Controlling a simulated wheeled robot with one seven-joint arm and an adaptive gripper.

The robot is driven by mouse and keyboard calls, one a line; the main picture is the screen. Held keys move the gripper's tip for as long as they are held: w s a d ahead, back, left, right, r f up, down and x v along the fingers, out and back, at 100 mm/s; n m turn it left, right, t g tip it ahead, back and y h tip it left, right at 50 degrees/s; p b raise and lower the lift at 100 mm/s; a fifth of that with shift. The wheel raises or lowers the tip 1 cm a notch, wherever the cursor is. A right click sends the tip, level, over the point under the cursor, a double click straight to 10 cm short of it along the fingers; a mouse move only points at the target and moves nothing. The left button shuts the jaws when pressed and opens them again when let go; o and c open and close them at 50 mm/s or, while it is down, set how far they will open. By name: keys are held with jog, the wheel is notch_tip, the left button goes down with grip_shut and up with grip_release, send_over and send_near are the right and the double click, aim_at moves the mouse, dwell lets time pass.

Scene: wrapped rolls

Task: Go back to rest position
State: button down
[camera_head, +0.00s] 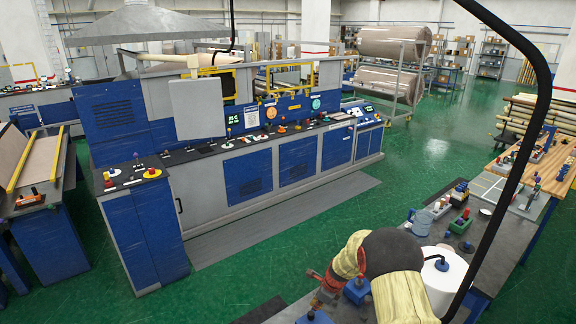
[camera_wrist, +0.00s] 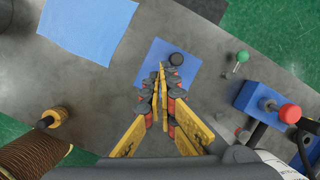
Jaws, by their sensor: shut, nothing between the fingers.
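My gripper (camera_wrist: 161,72) is shut in the wrist view, its yellow, red and grey fingers pressed together with nothing between them. It is over a small blue square (camera_wrist: 150,65) on a grey worktop (camera_wrist: 115,95). In the head view my gripper (camera_head: 325,288) points down to the left over the bench at the bottom, at the end of my cream-covered arm.
In the wrist view, a blue box with a red button (camera_wrist: 289,113) and a green knob (camera_wrist: 243,56) are right; a copper-coloured coil (camera_wrist: 30,158) is lower left. A larger blue sheet (camera_wrist: 88,25) lies upper left.

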jog(key=s+d+r+n+g+h+b, duration=0.1)
jog(key=s+r+n+b, duration=0.3)
jog(key=s+n, duration=0.4)
jog(key=s+d+r+n+b, duration=0.2)
jog(key=s+r+n+b, duration=0.25)
jog(key=s, duration=0.55)
jog(key=s+d+r+n+g+h+b, duration=0.1)
jog(key=s+r+n+b, duration=0.35)
jog(key=s+n, duration=0.3)
jog(key=s+d+f+n+t+b, duration=0.1)
jog(key=s+d+f+t+b, duration=0.1)
jog(key=s+b, duration=0.6)
jog(key=s+d+f+n+t+b, duration=0.2)
jog(key=s+t+b, duration=0.1)
jog(key=s+b, duration=0.6)
jog(key=b, duration=0.4)
jog(key=shift+f+h, duration=0.35)
jog(key=shift+h, duration=0.05)
jog(key=shift+s+a, duration=0.15)
